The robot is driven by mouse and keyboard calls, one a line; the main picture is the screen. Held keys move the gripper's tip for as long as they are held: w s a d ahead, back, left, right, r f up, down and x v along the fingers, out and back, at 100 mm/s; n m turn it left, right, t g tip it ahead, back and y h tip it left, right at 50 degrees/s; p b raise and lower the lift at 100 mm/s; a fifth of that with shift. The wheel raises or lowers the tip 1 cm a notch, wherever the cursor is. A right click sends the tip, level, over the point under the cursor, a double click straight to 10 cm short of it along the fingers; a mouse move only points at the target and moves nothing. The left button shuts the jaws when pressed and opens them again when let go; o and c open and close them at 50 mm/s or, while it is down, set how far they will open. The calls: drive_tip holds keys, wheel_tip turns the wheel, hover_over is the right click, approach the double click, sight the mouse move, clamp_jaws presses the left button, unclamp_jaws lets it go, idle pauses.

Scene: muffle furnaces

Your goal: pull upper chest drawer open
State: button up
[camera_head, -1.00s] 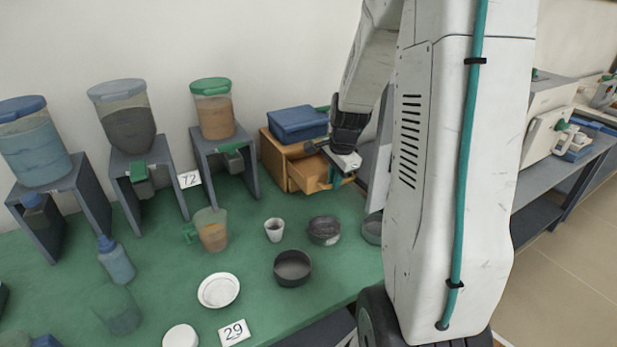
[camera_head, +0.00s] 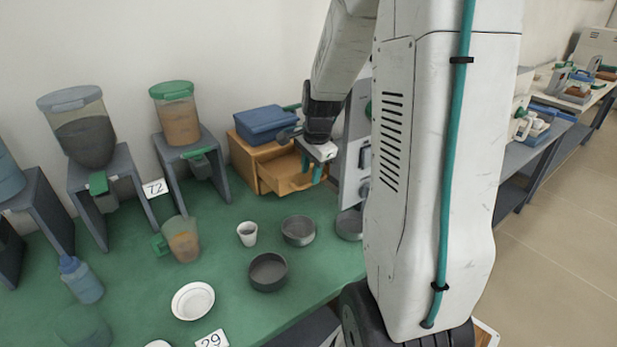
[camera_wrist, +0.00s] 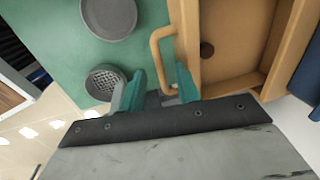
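The small wooden chest (camera_head: 241,159) stands at the back of the green bench, with a blue box (camera_head: 264,124) on top. Its upper drawer (camera_head: 284,184) is pulled out; the wrist view shows its empty-looking interior (camera_wrist: 234,40). The drawer's loop handle (camera_wrist: 157,48) projects from the front. My gripper (camera_head: 312,172) is at the drawer front, pointing down. In the wrist view its teal fingers (camera_wrist: 160,88) are apart, with the handle's near end between them. Whether they touch the handle is unclear.
A grey-fronted unit (camera_head: 352,150) stands close right of the drawer. On the bench in front are a white cup (camera_head: 247,234), dark round pans (camera_head: 268,272), a white dish (camera_head: 193,301) and a jug (camera_head: 183,240). Dispensers on stands (camera_head: 178,120) are to the left.

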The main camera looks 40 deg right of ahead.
drive_tip(key=r, duration=0.5)
drive_tip(key=shift+s+a, duration=0.1)
drive_tip(key=shift+s, duration=0.3)
drive_tip(key=s+a+r+n, duration=0.4)
drive_tip(key=s+a+n, duration=0.5)
drive_tip(key=s+a, duration=0.1)
drive_tip(key=s+a+r+n, duration=0.4)
drive_tip(key=s+a+n, duration=0.6)
drive_tip(key=a, duration=0.2)
drive_tip(key=shift+a+r+n+g, duration=0.3)
drive_tip(key=shift+a+r, duration=0.05)
drive_tip(key=shift+a, duration=0.05)
